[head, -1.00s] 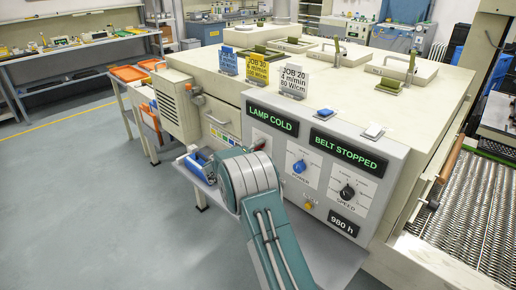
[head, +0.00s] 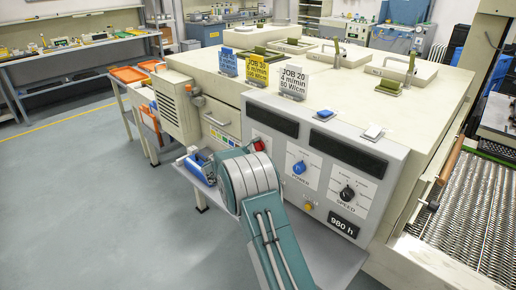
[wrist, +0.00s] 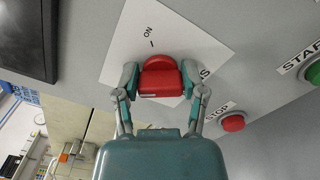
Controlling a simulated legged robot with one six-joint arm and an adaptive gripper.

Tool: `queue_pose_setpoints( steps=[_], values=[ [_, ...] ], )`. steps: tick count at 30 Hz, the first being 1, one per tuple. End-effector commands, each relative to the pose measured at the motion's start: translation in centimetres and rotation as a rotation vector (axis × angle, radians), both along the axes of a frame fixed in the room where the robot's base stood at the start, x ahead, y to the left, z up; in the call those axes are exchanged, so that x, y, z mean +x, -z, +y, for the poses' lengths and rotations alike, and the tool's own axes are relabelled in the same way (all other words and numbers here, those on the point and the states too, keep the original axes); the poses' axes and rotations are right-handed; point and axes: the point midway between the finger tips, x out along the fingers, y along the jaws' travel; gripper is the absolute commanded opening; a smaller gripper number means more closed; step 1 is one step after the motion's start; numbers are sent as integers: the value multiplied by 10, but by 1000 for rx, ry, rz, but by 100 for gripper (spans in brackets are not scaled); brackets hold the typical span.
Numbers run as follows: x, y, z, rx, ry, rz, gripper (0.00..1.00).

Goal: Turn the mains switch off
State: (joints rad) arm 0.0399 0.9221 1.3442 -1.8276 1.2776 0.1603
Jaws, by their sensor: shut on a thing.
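The red mains switch knob (wrist: 160,78) sits on a white plate (wrist: 190,36) marked "ON" in the wrist view. My gripper (wrist: 160,82) has its two fingers against the knob's sides and is shut on it. In the head view the red knob (head: 259,145) shows just beyond my teal arm, which hides most of the gripper and the plate. The two displays, the left one (head: 272,121) and the right one (head: 347,154), are dark.
A red stop button (wrist: 232,123) and a green start button (wrist: 314,72) are near my fingers. The blue power knob (head: 299,167) and black speed knob (head: 347,193) are right of my arm. Open floor (head: 80,200) lies left.

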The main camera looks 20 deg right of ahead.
Motion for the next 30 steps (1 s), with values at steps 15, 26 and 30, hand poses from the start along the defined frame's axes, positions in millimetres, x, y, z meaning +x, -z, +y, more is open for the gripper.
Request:
queue_pose_setpoints(
  steps=[15,26,30],
  values=[
    [2,4,2,-68,-8,209,6],
    [2,4,2,-72,-8,223,6],
    [2,4,2,-73,-7,222,63]
  ],
)
